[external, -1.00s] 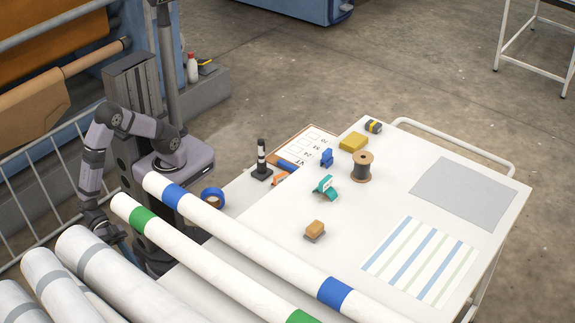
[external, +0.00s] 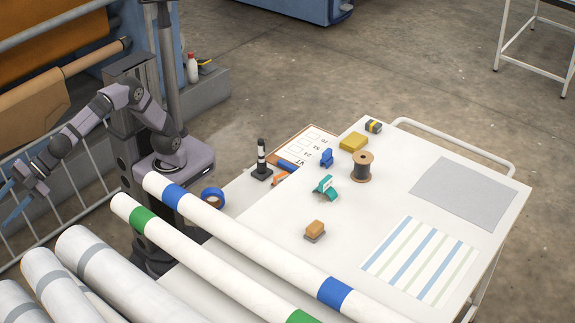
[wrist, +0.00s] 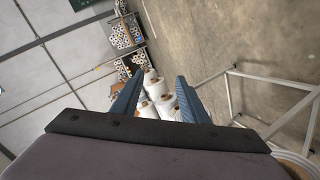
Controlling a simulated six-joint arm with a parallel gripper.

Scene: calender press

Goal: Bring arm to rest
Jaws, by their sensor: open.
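My gripper (external: 12,202) is at the far left of the external view, out beyond the rolls and well away from the table. My arm stretches left from its base, with the elbow bent above the column. In the wrist view my gripper (wrist: 158,98) shows two blue fingers spread apart with nothing between them. Past the fingertips, white rolls (wrist: 160,95) stand far off on the floor.
A metal railing (external: 80,185) runs close behind my forearm. White rolls with blue and green bands (external: 245,238) lie at the table's near edge. The white table (external: 400,180) holds a spool (external: 362,166), a tape roll (external: 213,197) and small tools.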

